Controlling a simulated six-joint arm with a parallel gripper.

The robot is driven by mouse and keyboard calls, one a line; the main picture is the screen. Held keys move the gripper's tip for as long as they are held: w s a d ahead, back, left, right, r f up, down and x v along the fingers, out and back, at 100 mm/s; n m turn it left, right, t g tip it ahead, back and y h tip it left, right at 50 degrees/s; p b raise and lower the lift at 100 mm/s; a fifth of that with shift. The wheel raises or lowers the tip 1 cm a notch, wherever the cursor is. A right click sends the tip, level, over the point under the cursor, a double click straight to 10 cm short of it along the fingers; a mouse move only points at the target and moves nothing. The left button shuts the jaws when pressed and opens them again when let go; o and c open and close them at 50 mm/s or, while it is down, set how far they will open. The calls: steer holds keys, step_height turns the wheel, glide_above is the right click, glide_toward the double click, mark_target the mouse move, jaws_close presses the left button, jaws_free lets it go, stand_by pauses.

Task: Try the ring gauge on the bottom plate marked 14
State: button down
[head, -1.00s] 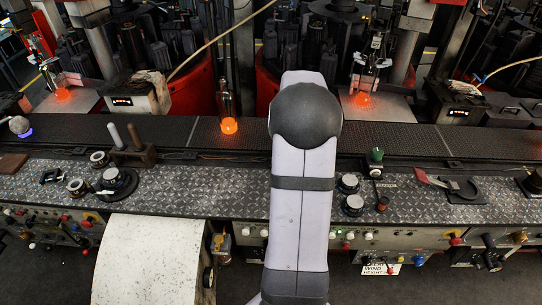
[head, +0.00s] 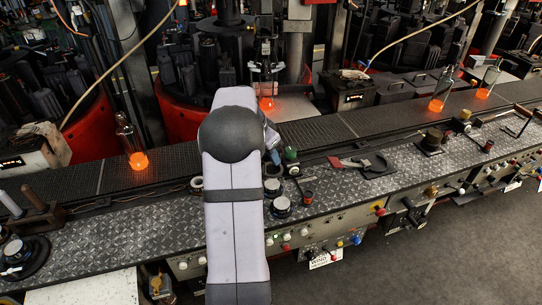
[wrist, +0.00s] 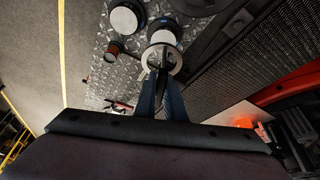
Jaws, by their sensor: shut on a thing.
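My gripper (wrist: 162,78) is shut on a bright metal ring, the ring gauge (wrist: 178,61), at its fingertips in the wrist view. Just beyond the ring is a round pale-topped plate with a dark rim (wrist: 163,36); I cannot tell whether they touch. A second such plate (wrist: 123,20) lies to its upper left. In the head view my gripper (head: 276,158) is partly behind my arm, above two pale-topped plates (head: 272,187) (head: 281,207); the ring is not clear there. I cannot read a 14 on any plate.
A red-handled tool (head: 345,163) lies to the right. Glowing bottles (head: 137,158) (head: 437,103) stand on the dark conveyor behind the ridged metal bench (head: 140,225).

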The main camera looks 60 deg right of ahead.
steer(key=b, duration=0.3)
glide_above(275, 182)
steer(key=a, duration=0.1)
steer(key=shift+w+a+f, duration=0.1)
steer(key=shift+w+f, duration=0.05)
steer(key=shift+f, duration=1.2)
steer(key=shift+w+a+f, duration=0.1)
steer(key=shift+f, duration=1.2)
steer(key=shift+b, duration=0.5)
steer(key=shift+f+b, duration=1.6)
steer(key=shift+f, duration=0.2)
stand_by(1.7)
